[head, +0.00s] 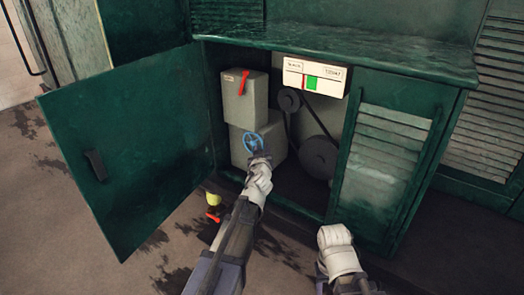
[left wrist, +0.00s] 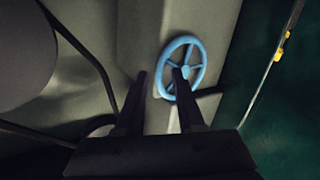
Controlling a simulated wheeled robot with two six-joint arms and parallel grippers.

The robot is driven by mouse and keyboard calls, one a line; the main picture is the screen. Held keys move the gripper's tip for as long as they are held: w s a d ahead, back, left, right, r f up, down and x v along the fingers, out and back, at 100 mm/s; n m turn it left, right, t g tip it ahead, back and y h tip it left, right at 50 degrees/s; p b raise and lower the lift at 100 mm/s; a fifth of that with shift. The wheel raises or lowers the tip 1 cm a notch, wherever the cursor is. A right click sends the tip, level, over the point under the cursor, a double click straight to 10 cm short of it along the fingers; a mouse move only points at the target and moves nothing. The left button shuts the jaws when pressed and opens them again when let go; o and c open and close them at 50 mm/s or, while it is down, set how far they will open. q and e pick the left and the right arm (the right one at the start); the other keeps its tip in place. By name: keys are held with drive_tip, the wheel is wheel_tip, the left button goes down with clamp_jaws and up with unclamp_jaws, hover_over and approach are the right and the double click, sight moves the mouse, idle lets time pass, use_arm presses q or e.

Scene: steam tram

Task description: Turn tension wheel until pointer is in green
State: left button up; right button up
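The blue spoked tension wheel (head: 253,143) is mounted low inside the open cabinet; it also shows in the left wrist view (left wrist: 196,51). My left gripper (head: 258,156) is at the wheel. In the left wrist view its two fingers (left wrist: 160,85) stand apart, the right one overlapping the wheel's rim and spokes, the left one beside the wheel; contact cannot be told. The white gauge (head: 333,89) above has a green patch (head: 312,84). A thin red pointer (head: 304,82) appears just left of the green. My right arm's white wrist shows at lower right, its fingers hidden.
The green cabinet door (head: 130,150) stands open at left. A dark belt runs over a small pulley (head: 289,100) and a large pulley (head: 319,158) right of the wheel. A grey box (head: 240,108) has a red lever. A yellow item (head: 213,198) lies near the sill.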

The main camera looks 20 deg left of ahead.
idle(0.3)
use_arm(q)
drive_tip(key=p+v, duration=0.1)
drive_tip(key=v, duration=0.6)
drive_tip(key=shift+s+d, duration=0.1)
drive_tip(key=shift+s, duration=0.25)
drive_tip(key=shift+c, duration=0.2)
idle(1.3)
